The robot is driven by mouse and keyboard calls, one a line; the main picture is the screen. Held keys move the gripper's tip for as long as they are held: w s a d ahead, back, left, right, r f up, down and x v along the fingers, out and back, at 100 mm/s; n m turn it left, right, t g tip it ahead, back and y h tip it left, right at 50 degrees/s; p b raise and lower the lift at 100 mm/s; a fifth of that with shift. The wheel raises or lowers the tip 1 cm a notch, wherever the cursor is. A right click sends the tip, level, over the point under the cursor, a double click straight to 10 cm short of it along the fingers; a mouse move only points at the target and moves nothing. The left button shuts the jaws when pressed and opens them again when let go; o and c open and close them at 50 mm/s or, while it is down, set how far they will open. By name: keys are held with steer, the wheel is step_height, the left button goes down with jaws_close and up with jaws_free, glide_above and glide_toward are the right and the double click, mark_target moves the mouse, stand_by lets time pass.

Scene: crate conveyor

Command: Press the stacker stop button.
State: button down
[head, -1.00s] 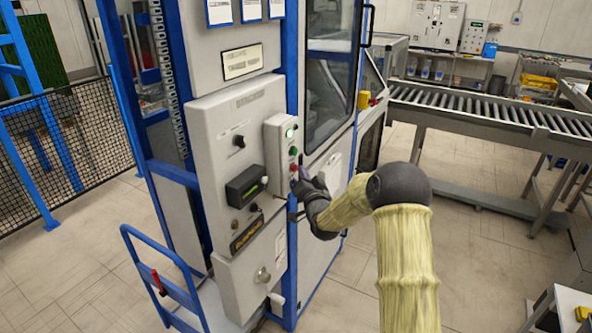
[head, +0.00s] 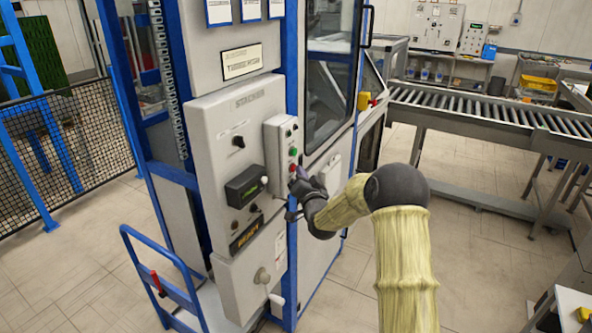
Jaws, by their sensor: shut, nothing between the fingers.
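The stacker cabinet (head: 238,115) is a tall grey panel in a blue frame, labelled STACKER. A narrow light grey button box (head: 272,147) is on its right edge. It carries a green button (head: 293,151), a red button (head: 292,168) below it, and small round parts near the top. My gripper (head: 297,176) is shut and empty, with its tip at the lower end of the box, close to the red button. I cannot tell whether it touches the button. My dark wrist hides part of the cabinet edge behind it.
A blue hand cart (head: 165,280) stands at the lower left. A roller conveyor (head: 490,112) runs along the right. Tiled floor is clear between cabinet and conveyor.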

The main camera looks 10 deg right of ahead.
steer(key=shift+s+d+b, duration=0.5)
steer(key=shift+d, duration=0.1)
steer(key=shift+d, duration=0.1)
steer(key=s+d+b, duration=0.1)
steer(key=d, duration=0.1)
steer(key=s+d+b, duration=0.1)
steer(key=s+d, duration=0.1)
stand_by(0.6)
stand_by(0.4)
